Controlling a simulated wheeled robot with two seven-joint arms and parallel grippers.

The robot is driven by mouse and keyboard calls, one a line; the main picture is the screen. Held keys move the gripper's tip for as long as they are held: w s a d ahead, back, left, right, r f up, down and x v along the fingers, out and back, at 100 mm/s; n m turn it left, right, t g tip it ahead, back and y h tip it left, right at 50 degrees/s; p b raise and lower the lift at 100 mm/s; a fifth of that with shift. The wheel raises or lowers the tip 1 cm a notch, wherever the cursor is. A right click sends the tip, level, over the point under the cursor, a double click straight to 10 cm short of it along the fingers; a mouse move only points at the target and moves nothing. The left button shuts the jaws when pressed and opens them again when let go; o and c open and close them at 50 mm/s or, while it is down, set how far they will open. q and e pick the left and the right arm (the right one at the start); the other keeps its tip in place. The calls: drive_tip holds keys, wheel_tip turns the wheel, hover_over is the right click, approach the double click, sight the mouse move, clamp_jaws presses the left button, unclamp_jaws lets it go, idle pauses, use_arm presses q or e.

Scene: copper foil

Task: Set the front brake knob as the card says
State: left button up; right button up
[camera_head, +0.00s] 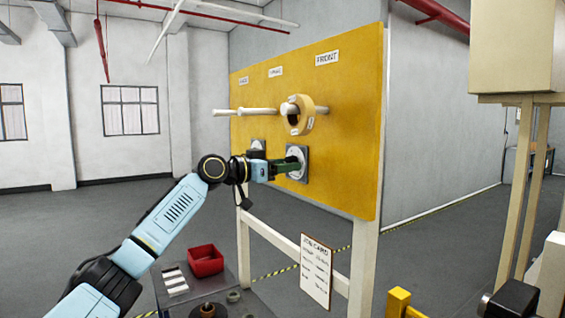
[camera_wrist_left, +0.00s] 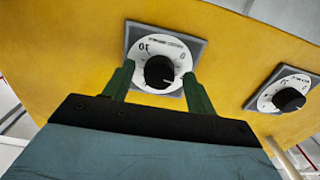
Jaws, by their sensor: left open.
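The front brake knob (camera_wrist_left: 160,72) is a black knob on a white numbered dial with a grey square plate. In the head view its dial (camera_head: 297,153) sits on the yellow panel (camera_head: 345,150), below the sign that reads FRONT. My left gripper (camera_head: 287,165) is open at this dial. In the left wrist view its green fingers (camera_wrist_left: 158,76) stand on either side of the knob; I cannot tell whether they touch it. A "10" shows at the dial's upper left. The job card (camera_head: 316,272) hangs below the panel; its lines are too small to read. My right gripper is not in view.
A second dial with a black knob (camera_wrist_left: 290,98) is beside the first. A low table below holds a red bin (camera_head: 205,261) and small parts. A yellow post (camera_head: 398,301) stands at lower right.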

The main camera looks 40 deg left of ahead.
use_arm(q)
drive_tip(key=c, duration=1)
drive_tip(key=shift+m+b, duration=0.3)
drive_tip(key=shift+a+m+b, duration=0.1)
drive_tip(key=shift+m+b, duration=1.9)
drive_tip(key=shift+m, duration=3)
